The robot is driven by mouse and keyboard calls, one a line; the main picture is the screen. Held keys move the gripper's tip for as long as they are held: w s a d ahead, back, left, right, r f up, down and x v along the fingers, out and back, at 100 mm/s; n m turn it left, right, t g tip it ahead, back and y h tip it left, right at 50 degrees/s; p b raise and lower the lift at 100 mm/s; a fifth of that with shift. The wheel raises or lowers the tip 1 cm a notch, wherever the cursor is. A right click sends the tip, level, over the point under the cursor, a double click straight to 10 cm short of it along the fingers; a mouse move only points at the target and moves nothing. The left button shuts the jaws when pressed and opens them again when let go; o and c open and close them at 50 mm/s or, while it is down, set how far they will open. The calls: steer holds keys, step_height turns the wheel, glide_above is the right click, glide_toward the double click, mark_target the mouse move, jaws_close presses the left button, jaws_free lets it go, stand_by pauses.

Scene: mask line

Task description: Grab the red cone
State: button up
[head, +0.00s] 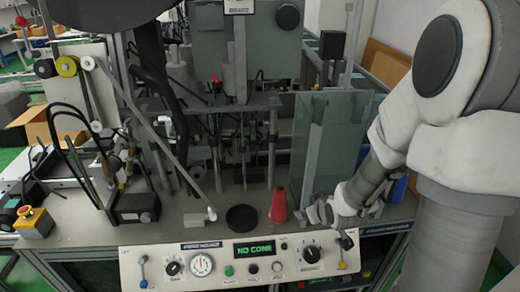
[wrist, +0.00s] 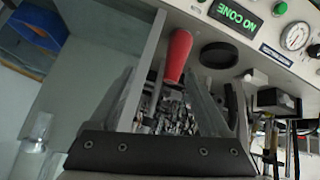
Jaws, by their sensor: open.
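The red cone (head: 278,206) stands upright on the machine's bench, near the front edge and just left of my gripper (head: 314,212). In the wrist view the cone (wrist: 178,56) lies ahead of the open fingers of my gripper (wrist: 183,86), roughly in line with the gap between them. The fingers look apart from the cone, and nothing is held. In the head view my gripper is low over the bench, and its finger detail is small.
A round black dish (head: 242,218) sits left of the cone. The control panel (head: 195,265) with a green "NO CONE" display (head: 254,250) runs along the front. A clear greenish panel (head: 330,135) stands behind my gripper. A yellow-and-red button box (head: 33,222) is far left.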

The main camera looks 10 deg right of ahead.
mark_target(282, 204)
steer(key=f+t+p, duration=0.1)
steer(key=a+f+t+y+p, duration=0.1)
steer(key=p, duration=0.1)
steer(key=a+f+m+t+y+p, duration=0.1)
steer(key=f, duration=0.1)
steer(key=shift+a+f+p, duration=0.1)
steer(key=shift+a+p, duration=0.05)
steer(key=shift+p, duration=0.25)
steer(key=w+b, duration=0.1)
steer(key=b, duration=0.2)
steer(key=f+b, duration=0.1)
steer(key=b, duration=0.3)
steer(key=shift+w+a+f+t+b, duration=0.1)
steer(key=shift+w+a+t+b, duration=0.05)
steer(key=shift+w+t+b, duration=0.2)
steer(key=shift+w+a+f+b, duration=0.1)
steer(key=shift+w+f+b, duration=0.05)
steer(key=shift+b, duration=0.75)
steer(key=b+x, duration=0.1)
steer(key=x, duration=1.3)
steer(key=shift+w+a+b, duration=0.2)
steer(key=shift+w+b, duration=0.15)
steer(key=shift+b, duration=0.05)
